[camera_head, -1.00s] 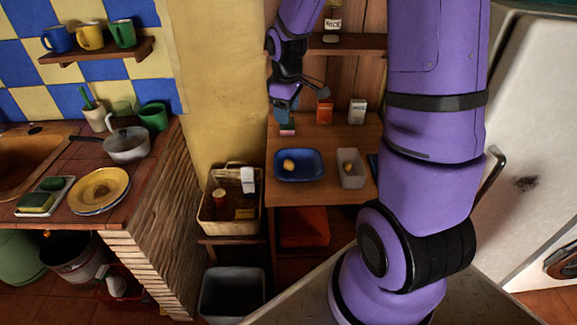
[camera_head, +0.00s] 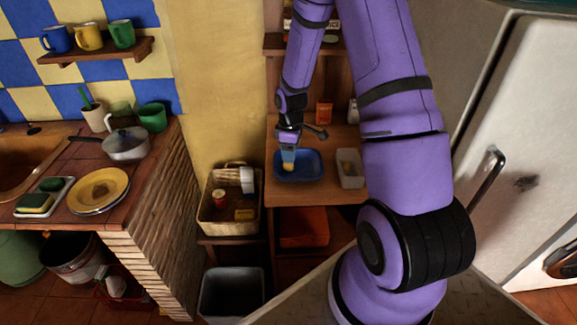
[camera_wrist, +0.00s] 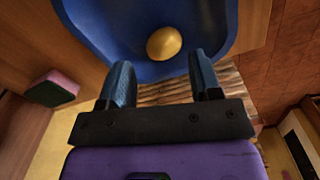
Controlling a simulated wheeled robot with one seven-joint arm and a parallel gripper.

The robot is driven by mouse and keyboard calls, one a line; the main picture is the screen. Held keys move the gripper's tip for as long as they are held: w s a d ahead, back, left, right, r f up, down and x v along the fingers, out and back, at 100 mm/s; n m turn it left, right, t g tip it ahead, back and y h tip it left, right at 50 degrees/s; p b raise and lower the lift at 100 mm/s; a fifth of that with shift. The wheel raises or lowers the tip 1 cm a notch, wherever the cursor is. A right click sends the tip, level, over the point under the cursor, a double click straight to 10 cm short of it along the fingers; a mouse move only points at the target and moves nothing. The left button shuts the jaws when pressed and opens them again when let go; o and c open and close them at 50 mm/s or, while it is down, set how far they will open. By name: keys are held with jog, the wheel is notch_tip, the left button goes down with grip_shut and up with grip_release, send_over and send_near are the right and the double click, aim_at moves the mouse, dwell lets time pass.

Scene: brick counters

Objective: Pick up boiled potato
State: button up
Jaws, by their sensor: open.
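The boiled potato (camera_wrist: 164,43) is a small yellow oval lying in a blue tray (camera_wrist: 215,50). In the head view the potato (camera_head: 289,168) shows just below my gripper (camera_head: 288,157), inside the blue tray (camera_head: 312,167) on the wooden shelf unit. In the wrist view my gripper (camera_wrist: 163,82) has its two blue fingers apart with nothing between them. The potato lies just beyond the fingertips, roughly centred between them. I cannot tell the exact height of the fingers above the tray.
A pale container (camera_head: 350,170) with a yellowish item stands right of the tray. An orange box (camera_head: 323,113) stands behind. A pink and green sponge (camera_wrist: 52,88) lies beside the tray in the wrist view. A wicker basket (camera_head: 213,215) stands to the left, lower down.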

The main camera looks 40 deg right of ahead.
aim_at(288, 165)
jog(key=shift+w+a+f, duration=0.1)
jog(key=shift+a+f, duration=0.1)
jog(key=shift+f, duration=1.1)
jog(key=shift+w+a+f, duration=0.1)
jog(key=shift+a+f, duration=0.05)
jog(key=shift+f, duration=1.15)
jog(key=c, duration=0.7)
